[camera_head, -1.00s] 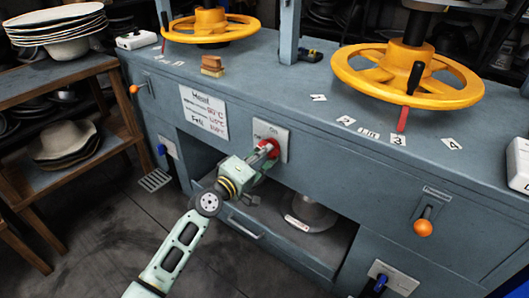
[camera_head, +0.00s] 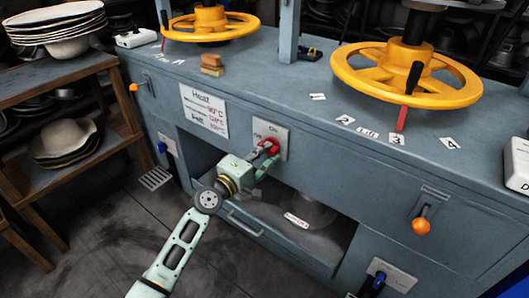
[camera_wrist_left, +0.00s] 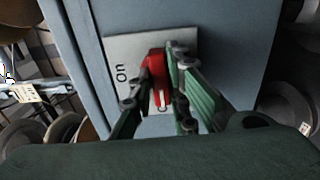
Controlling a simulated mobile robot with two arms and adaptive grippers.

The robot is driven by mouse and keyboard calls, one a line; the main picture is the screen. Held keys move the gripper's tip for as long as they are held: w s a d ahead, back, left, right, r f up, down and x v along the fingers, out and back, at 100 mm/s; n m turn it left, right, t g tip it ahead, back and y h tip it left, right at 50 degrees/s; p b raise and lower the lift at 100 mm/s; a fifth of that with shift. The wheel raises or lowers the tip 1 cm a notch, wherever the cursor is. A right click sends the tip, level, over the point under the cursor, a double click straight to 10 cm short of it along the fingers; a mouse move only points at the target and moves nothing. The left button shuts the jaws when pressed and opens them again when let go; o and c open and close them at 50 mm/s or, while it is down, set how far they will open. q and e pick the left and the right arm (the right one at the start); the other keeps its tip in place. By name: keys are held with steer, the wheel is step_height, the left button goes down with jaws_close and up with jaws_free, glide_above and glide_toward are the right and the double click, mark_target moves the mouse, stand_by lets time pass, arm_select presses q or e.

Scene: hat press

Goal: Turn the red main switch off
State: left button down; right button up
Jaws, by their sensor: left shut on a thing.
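The red main switch (camera_head: 270,147) sits on a pale plate (camera_head: 283,152) on the front of the blue-grey machine. The plate carries an On label at its top and another label at its left. My left gripper (camera_head: 263,156) is at the switch, shut on it. In the left wrist view the red switch (camera_wrist_left: 157,80) stands between the two fingers of my left gripper (camera_wrist_left: 157,98); a white mark shows on it, and On reads sideways at its left. The fingers hide part of the switch. My right gripper is not in view.
Two yellow handwheels (camera_head: 407,75) stand on the machine top. An orange-knobbed lever (camera_head: 421,226) is at the right front. An open recess with a drawer (camera_head: 270,240) lies below the switch. A wooden shelf (camera_head: 60,80) with hats stands at left.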

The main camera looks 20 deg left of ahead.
arm_select(q)
steer(key=c, duration=1.7)
jaws_free()
steer(key=v, duration=1.2)
